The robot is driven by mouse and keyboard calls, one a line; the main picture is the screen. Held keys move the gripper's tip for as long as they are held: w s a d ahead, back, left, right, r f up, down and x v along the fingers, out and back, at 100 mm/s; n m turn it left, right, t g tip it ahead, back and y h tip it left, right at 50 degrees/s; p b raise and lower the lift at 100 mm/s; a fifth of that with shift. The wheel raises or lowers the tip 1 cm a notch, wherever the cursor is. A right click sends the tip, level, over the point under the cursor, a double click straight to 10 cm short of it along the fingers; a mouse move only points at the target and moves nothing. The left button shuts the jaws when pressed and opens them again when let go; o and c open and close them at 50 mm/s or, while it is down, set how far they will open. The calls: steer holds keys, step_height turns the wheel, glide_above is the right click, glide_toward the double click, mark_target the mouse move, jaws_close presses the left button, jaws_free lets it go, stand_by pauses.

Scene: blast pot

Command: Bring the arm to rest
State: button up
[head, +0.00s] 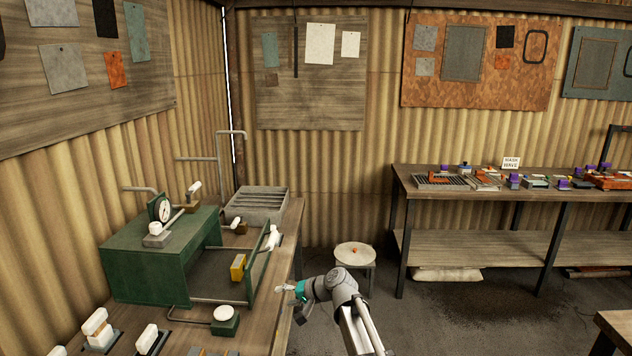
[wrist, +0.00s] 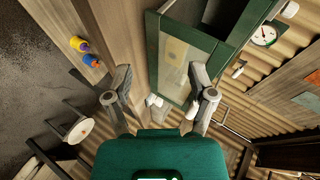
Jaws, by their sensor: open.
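My gripper (head: 287,288) is at the end of my arm, over the right edge of the wooden bench, in front of the green cabinet (head: 145,275). In the wrist view my gripper (wrist: 161,82) has its two fingers spread wide with nothing held between them. The cabinet's framed door (head: 260,262) stands open beside the gripper. It also shows past the fingers in the wrist view (wrist: 186,62). A white handle (head: 273,237) is on the door. I cannot tell how far the fingers are from the door.
A yellow block (head: 238,267) sits inside the cabinet. A round dial (head: 164,211) and white-handled levers are on top. A small stool (head: 355,256) stands beyond my arm. A long workbench (head: 500,235) with several small items lines the back right. Open floor lies right of my arm.

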steer(key=s+d+f+g+h, duration=0.1)
steer(key=s+d+f+h, duration=0.1)
steer(key=s+d, duration=0.5)
steer(key=s+d+f+n+g+h+p, duration=0.1)
steer(key=s+d+h, duration=0.4)
steer(key=d, duration=0.5)
steer(key=s+d+f+g+h+p, duration=0.1)
steer(key=s+d+f+h, duration=0.3)
steer(key=s+d, duration=0.4)
steer(key=shift+s+d+n+g, duration=0.3)
steer(key=shift+s+g, duration=0.35)
steer(key=shift+g, duration=0.15)
